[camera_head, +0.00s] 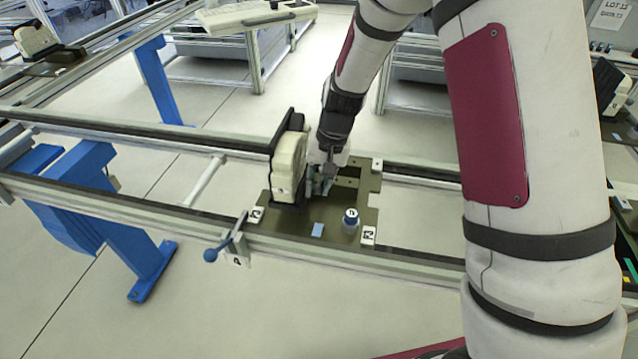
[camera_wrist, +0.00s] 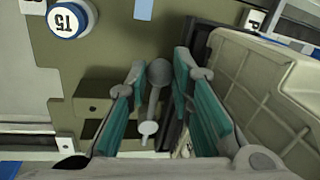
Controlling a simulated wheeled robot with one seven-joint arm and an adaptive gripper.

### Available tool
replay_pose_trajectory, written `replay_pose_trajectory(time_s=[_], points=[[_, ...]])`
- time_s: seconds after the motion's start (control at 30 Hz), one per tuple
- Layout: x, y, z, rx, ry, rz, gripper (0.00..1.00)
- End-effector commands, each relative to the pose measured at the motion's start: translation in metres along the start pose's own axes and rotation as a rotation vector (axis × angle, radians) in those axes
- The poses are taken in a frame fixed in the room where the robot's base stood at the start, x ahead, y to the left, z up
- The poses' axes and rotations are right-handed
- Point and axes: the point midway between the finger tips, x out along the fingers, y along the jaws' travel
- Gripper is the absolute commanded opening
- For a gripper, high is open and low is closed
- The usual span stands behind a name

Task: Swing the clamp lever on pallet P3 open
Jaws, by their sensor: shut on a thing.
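Pallet P3 (camera_head: 335,232) is an olive plate lying across the conveyor rails, with a P3 label (camera_head: 368,235) at its near right corner. The plate also shows in the wrist view (camera_wrist: 110,55). My gripper (camera_head: 322,186) is low over the pallet, right beside a cream part. In the wrist view my gripper's teal fingers (camera_wrist: 160,72) stand either side of the grey clamp lever (camera_wrist: 157,78), shut on it. The lever has a round knob end and a lighter round piece below it. In the head view my gripper hides the lever.
The cream part (camera_head: 288,165) with a black frame stands upright on the pallet's left, close to the fingers, also in the wrist view (camera_wrist: 268,85). A blue-and-white capped piece (camera_head: 351,217) stands at the pallet's near right. A blue-knobbed lever (camera_head: 225,246) is on the near rail.

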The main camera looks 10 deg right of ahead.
Motion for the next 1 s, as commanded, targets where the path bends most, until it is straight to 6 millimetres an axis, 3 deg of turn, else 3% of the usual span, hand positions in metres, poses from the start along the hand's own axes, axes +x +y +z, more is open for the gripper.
replay_pose_trajectory(time_s=[0.1, 0.13, 0.2, 0.63, 1.0], points=[[-0.001, -0.002, -0.002, -0.001, 0.005, -0.003, 0.0], [-0.001, -0.002, -0.002, -0.001, 0.005, -0.003, 0.26], [-0.001, -0.002, -0.002, -0.002, 0.005, -0.003, 0.41], [-0.008, -0.001, -0.001, -0.002, 0.003, -0.002, 0.41], [-0.078, -0.001, -0.001, -0.002, 0.007, -0.002, 0.41]])
